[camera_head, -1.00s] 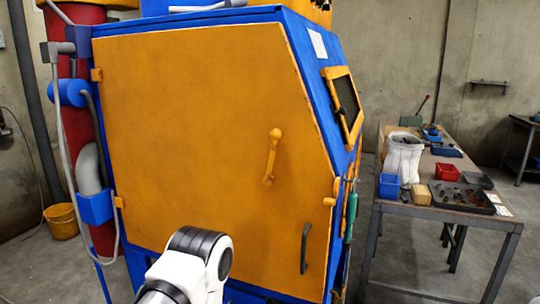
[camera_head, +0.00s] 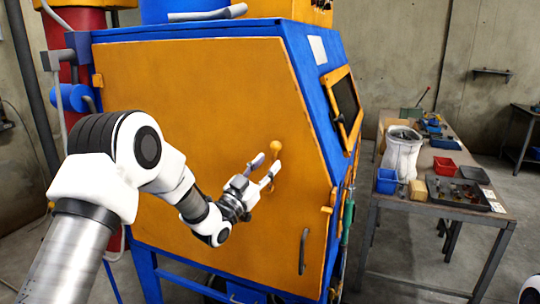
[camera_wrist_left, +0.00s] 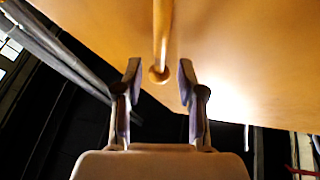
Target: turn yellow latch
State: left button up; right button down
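The yellow latch (camera_head: 275,148) is a handle with a round knob on top, set on the yellow door (camera_head: 180,85) of the blue machine. My left gripper (camera_head: 267,167) is open in front of the door at the latch, and its fingers hide the latch's lower part in the head view. In the left wrist view the latch (camera_wrist_left: 162,40) runs down from the top edge to a round end. The open fingers of my left gripper (camera_wrist_left: 160,95) stand on either side of the line of the latch, with nothing between their tips. My right gripper is not in view.
A dark handle (camera_head: 303,251) sits lower on the door. The machine's blue frame (camera_head: 310,75) borders the door. Bare floor lies between.

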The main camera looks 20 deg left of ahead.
pick_arm(q)
jog(key=shift+x, duration=1)
grip_shut()
jog(key=shift+s, duration=0.1)
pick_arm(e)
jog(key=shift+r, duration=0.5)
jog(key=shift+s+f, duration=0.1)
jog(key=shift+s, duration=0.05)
